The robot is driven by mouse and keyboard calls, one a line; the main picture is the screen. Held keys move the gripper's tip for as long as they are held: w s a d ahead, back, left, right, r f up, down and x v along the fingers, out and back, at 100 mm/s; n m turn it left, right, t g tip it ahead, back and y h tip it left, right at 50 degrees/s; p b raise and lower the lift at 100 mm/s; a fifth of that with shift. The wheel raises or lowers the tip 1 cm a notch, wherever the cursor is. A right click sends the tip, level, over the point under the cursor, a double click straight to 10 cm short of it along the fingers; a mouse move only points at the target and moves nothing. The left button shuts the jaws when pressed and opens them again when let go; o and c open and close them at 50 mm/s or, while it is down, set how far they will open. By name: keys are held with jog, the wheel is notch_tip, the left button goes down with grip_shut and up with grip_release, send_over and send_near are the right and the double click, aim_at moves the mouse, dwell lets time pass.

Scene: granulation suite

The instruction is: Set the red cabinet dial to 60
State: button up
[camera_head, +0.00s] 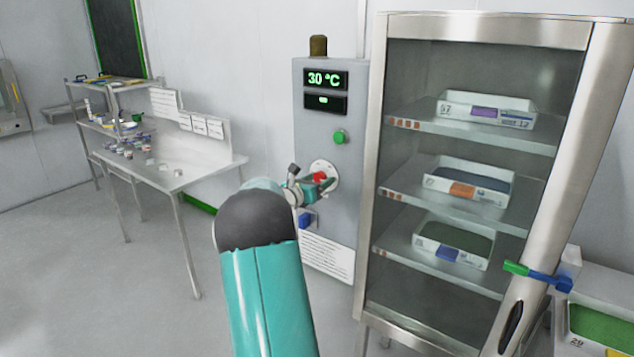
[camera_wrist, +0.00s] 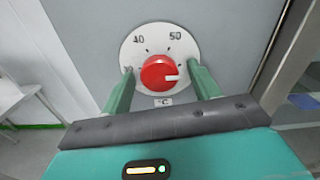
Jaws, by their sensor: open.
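The red dial (camera_wrist: 158,73) sits on a round white scale plate (camera_wrist: 135,47) in the wrist view. Its white pointer mark points to the right. The numbers 40 and 50 show at the top; a number at the left is partly covered, and the right side of the scale is behind a finger. My gripper (camera_wrist: 161,82) is open, one green finger on each side of the dial; contact cannot be told. In the head view my gripper (camera_head: 306,188) is in front of the red dial (camera_head: 319,178) on the grey control panel (camera_head: 350,130). The display (camera_head: 325,79) reads 30 °C.
A green button (camera_head: 339,137) is above the dial and a blue part (camera_head: 306,220) below it. A glass-fronted cabinet (camera_head: 379,150) with trays on shelves stands close at the right. A steel table (camera_head: 190,174) with small items is at the left. Open floor lies between.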

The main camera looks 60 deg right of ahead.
jog(key=w+a, duration=0.2)
jog(key=a, duration=1.1)
jog(key=shift+a, duration=0.3)
jog(key=shift+w, duration=0.15)
